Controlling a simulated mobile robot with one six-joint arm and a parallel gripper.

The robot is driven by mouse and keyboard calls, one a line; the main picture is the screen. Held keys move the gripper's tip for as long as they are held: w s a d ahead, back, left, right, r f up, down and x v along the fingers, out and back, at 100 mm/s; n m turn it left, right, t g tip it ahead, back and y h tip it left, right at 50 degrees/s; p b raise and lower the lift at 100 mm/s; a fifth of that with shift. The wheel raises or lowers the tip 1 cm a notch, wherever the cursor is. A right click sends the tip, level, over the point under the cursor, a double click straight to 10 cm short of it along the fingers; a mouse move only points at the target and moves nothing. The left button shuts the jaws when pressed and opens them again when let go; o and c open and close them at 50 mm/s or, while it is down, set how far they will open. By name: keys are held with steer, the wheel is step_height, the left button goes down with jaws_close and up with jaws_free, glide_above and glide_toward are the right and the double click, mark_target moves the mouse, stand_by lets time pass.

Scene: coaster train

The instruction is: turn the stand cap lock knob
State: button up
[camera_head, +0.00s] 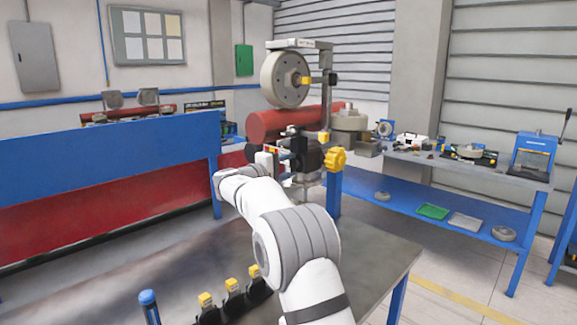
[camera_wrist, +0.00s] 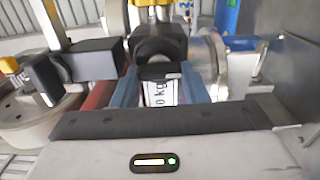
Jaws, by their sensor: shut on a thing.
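My gripper (camera_wrist: 160,85) fills the middle of the wrist view, its two blue-grey fingers closed on the sides of a dark knob-like part (camera_wrist: 160,48). A white label reading "0 kg" shows between the fingers. Whether this dark part is the stand cap lock knob, I cannot tell. In the head view my white arm reaches to the stand (camera_head: 328,75), and my fingers are largely hidden among the dark parts at its middle. A large yellow knob (camera_head: 336,159) sits just right of there. Smaller yellow knobs (camera_head: 323,137) show higher on the stand.
A grey wheel (camera_head: 284,80) hangs above a red cylinder (camera_head: 290,122) at the stand. A blue panel (camera_head: 110,150) stands at left. A grey table (camera_head: 370,262) in front holds several black-and-yellow items (camera_head: 232,290). A bench (camera_head: 460,170) with tools stands at right.

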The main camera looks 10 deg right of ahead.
steer(key=shift+a+r, duration=0.1)
steer(key=shift+r, duration=0.05)
steer(key=o, duration=1)
steer(key=shift+a, duration=0.1)
